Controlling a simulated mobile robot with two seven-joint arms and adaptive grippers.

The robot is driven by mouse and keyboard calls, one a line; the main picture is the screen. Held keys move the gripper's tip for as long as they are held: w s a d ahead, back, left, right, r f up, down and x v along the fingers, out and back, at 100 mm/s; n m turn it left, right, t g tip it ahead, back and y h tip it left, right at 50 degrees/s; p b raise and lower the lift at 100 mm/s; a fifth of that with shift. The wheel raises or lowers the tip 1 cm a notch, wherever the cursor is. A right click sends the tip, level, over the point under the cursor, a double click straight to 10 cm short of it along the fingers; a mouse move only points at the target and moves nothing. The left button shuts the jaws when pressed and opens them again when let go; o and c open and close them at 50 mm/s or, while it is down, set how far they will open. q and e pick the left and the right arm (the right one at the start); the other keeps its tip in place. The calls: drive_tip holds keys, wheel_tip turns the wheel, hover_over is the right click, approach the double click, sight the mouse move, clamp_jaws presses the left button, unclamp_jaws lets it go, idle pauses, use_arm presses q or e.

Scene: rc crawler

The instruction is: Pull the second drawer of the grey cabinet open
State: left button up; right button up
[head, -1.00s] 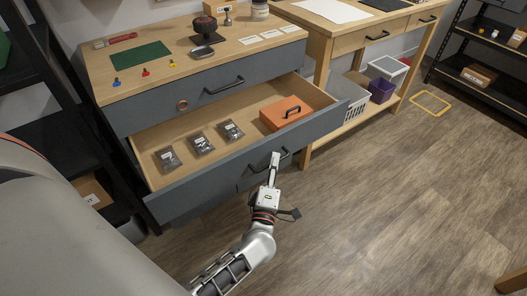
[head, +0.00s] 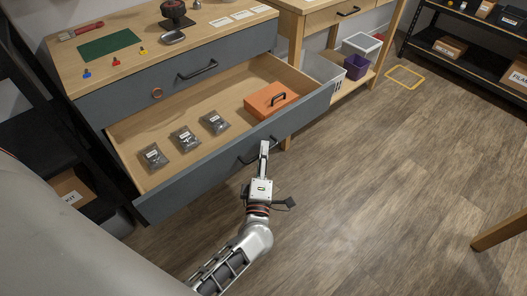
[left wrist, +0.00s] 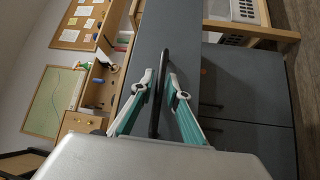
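The grey cabinet (head: 130,90) stands at the left with a wooden top. Its second drawer (head: 185,200), under the shut top drawer (head: 235,62), is pulled well out. Inside lie several labelled bags (head: 185,138) and an orange box (head: 270,100). My left gripper (head: 264,148) is at the black handle (head: 246,159) on this drawer's front. In the left wrist view, the fingers (left wrist: 160,80) lie on either side of the handle bar (left wrist: 154,122) and close in on it. My right gripper is not in view.
A wooden bench (head: 300,60) with a white basket (head: 322,72) and a purple bin (head: 356,66) stands right of the cabinet. A black shelf (head: 455,62) is at the far right. A wooden leg (head: 500,231) shows at the right edge.

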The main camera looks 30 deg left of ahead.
use_arm(q)
drive_tip(key=v, duration=0.7)
drive_tip(key=shift+s, duration=0.2)
drive_tip(key=shift+d, duration=0.1)
idle(0.4)
